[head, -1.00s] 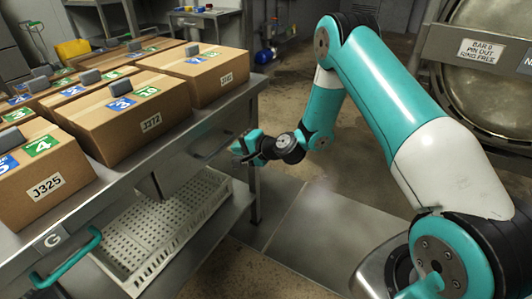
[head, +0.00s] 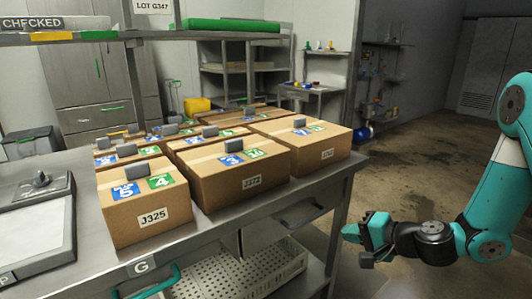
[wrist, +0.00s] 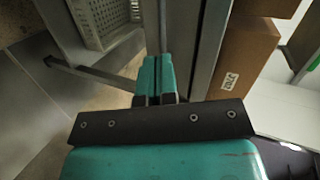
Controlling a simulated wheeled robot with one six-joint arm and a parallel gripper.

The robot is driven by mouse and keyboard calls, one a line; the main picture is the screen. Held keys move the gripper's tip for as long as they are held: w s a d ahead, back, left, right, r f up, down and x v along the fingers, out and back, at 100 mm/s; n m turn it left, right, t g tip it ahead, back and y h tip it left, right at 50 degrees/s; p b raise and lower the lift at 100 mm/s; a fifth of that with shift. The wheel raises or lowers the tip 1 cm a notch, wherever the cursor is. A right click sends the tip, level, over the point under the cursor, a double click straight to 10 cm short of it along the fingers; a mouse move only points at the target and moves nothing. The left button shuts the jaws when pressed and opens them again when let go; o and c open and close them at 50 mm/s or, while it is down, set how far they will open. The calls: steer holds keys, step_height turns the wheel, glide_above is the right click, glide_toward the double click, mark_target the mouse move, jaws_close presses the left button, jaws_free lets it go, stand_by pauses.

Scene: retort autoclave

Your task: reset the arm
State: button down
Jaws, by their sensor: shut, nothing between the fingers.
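My gripper (head: 358,236) is at the end of my teal arm, in the lower right of the head view. It hangs in free air to the right of the steel table, pointing left toward it. In the wrist view my gripper (wrist: 154,78) shows its two teal fingers together, with nothing between them. The fingertips are apart from the table's edge and the boxes in the head view.
The steel table (head: 205,240) carries several labelled cardboard boxes, J325 (head: 150,219) nearest. A white perforated basket (head: 245,275) sits on the shelf below. A shelf (head: 70,38) runs above the table. Open floor (head: 425,155) lies behind my arm.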

steer(key=s+a+r+n+g, duration=0.8)
steer(key=s+a+r+n, duration=0.25)
steer(key=s, duration=0.25)
steer(key=s+d+r+n+g+h, duration=0.1)
steer(key=s+r+n+h, duration=0.15)
steer(key=s, duration=0.45)
steer(key=s+d+r+n+g+h, duration=0.1)
steer(key=s+r+n+h, duration=0.15)
steer(key=s, duration=0.45)
step_height(320, 180, up, 13)
steer(key=p, duration=1.3)
steer(key=shift+a, duration=0.15)
steer(key=shift+w+r, duration=0.1)
